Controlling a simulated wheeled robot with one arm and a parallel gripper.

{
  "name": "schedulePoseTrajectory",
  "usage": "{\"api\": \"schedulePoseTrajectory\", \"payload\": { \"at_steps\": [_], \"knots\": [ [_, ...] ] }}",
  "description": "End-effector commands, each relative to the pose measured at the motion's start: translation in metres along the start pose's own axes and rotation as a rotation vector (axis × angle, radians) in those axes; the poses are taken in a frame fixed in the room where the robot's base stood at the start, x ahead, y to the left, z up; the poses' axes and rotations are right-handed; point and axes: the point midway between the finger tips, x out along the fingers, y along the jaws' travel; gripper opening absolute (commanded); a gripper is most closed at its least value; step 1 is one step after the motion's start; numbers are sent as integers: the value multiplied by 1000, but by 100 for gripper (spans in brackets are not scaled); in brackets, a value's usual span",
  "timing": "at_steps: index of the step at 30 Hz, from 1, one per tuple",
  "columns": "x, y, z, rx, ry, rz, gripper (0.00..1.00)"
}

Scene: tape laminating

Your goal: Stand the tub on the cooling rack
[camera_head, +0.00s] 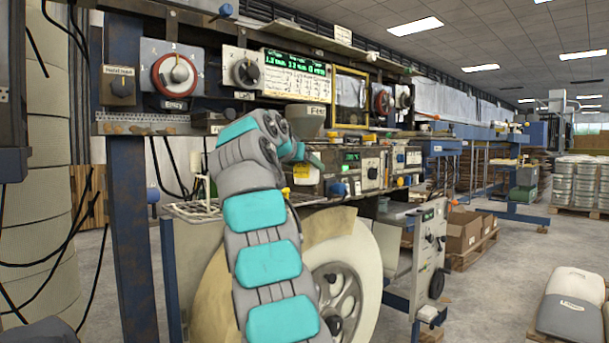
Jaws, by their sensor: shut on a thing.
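My arm rises from the bottom centre and bends right at the bench, ending in my gripper (312,161). My gripper is small here, and its fingers are hard to make out. A white wire rack (193,210), which looks like the cooling rack, lies on the bench to the left of my forearm. My arm hides its right part. The tub is to the right of the rack, apart from it.
A control box (370,170) with knobs is close on the right. A panel with dials (172,75) hangs above the bench. A large wheel (340,285) is below. Cables hang at the left.

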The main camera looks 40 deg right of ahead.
Motion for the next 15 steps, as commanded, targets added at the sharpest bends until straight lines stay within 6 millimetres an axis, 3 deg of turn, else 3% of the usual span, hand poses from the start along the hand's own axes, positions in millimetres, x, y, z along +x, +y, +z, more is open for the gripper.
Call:
{"api": "schedulePoseTrajectory", "payload": {
  "at_steps": [15],
  "knots": [
    [11, -2, 33, 1, 1, 2, 18]
  ]
}}
